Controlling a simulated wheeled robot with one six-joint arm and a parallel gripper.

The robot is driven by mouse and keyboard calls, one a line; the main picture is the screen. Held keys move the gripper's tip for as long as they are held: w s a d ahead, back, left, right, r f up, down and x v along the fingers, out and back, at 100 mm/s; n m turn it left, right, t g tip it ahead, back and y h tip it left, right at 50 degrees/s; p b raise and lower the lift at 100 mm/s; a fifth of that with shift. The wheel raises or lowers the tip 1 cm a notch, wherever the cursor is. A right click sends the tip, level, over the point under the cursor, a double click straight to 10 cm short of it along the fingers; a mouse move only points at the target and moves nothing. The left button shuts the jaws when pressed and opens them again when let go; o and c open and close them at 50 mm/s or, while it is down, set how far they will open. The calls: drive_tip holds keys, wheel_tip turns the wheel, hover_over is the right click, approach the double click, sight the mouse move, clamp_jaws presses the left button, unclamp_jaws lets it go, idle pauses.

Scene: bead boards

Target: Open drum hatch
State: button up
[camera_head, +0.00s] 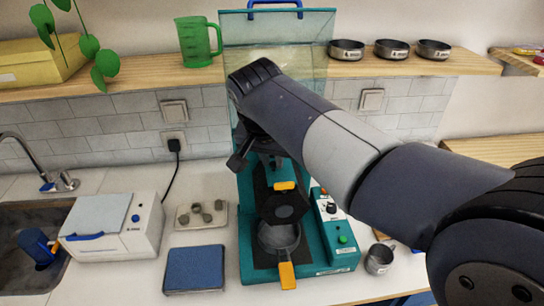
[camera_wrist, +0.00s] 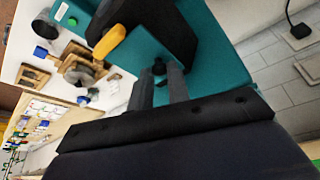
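A teal machine (camera_head: 246,225) stands on the counter in the middle of the head view. On its front is a round metal drum part (camera_head: 277,238) with an orange handle (camera_head: 286,275). Above it sits a dark many-sided piece (camera_head: 283,208) with an orange tab (camera_head: 284,186); I cannot tell which is the hatch. My gripper (camera_head: 254,152) is over the machine's upper back, behind these parts. In the wrist view my gripper's fingers (camera_wrist: 161,88) stand apart, with a small dark knob (camera_wrist: 158,68) showing between or beyond them. Contact cannot be told. An orange handle (camera_wrist: 109,41) shows ahead.
A white box with a blue handle (camera_head: 120,228), a tray of grey pieces (camera_head: 185,222) and a blue pad (camera_head: 194,268) lie left of the machine. A metal cup (camera_head: 379,258) stands right. A clear panel (camera_head: 310,35) and shelf (camera_head: 463,62) are behind.

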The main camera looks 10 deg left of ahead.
clamp_jaws()
